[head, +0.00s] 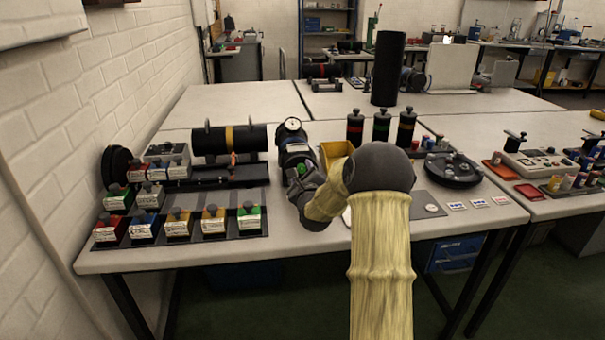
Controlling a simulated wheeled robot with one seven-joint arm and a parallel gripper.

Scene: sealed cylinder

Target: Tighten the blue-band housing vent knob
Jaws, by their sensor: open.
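My gripper (300,176) is at the end of my bent arm, left of the dark elbow, low over the front-middle of the table. It is open, though its fingertips are small and hard to separate from the dark parts behind. Just beyond it stands a dark cylindrical housing (291,143) with a round white dial gauge (292,124) on top. A small green spot shows beside the gripper; I cannot tell what it belongs to. I cannot make out a blue band or the vent knob clearly; the gripper and wrist cover the housing's near side. Contact cannot be told.
A yellow-banded cylinder (229,139) lies on a rack at left. Labelled blocks with knobs stand in a dark tray (252,222). A yellow bin (336,152) and three banded canisters (380,126) stand beyond my arm. A round dark fixture (453,170) is at right.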

